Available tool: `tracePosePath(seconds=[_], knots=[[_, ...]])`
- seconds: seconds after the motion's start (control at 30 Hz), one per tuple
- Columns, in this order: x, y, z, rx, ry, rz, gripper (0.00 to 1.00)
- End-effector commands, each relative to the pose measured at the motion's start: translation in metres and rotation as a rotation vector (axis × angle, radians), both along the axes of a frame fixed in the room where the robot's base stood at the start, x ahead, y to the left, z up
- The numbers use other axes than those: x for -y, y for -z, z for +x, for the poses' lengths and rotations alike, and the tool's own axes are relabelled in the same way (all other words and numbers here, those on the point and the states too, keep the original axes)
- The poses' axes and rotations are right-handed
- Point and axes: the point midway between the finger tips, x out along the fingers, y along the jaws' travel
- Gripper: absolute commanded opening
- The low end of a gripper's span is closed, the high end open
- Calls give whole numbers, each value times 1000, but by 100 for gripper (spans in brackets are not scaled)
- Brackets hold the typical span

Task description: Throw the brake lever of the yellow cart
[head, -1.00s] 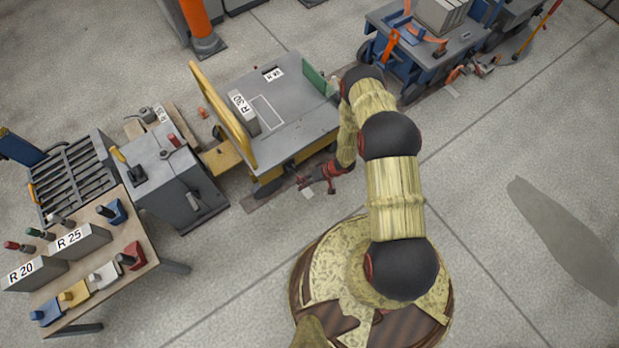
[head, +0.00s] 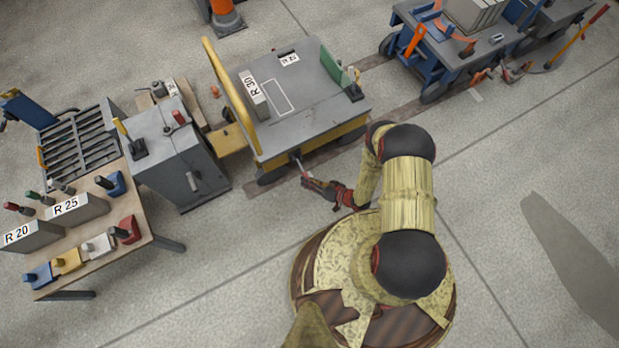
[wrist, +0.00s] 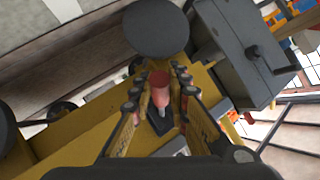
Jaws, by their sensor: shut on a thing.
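The yellow cart (head: 303,97) stands on the floor track, with a grey top and a yellow push bar at its left end. Its brake lever sits low on the near side and has a red grip (wrist: 160,92) in the wrist view. My gripper (head: 306,181) is beside the cart's near side in the head view. In the wrist view my gripper (wrist: 160,100) has its fingers on either side of the red grip, shut on it. The lever's lower end shows below the grip against a dark base on the yellow frame.
A grey cabinet (head: 182,158) with levers stands left of the cart. A table (head: 140,235) with coloured blocks is at the lower left. A blue cart (head: 455,50) stands at the upper right. Open floor lies right of my base.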

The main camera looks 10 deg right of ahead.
Motion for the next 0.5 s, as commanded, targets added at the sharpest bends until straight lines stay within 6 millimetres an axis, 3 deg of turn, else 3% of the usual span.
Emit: tracePosePath(seconds=[0.5], knots=[[-2,15,6,121,-1,39,0]])
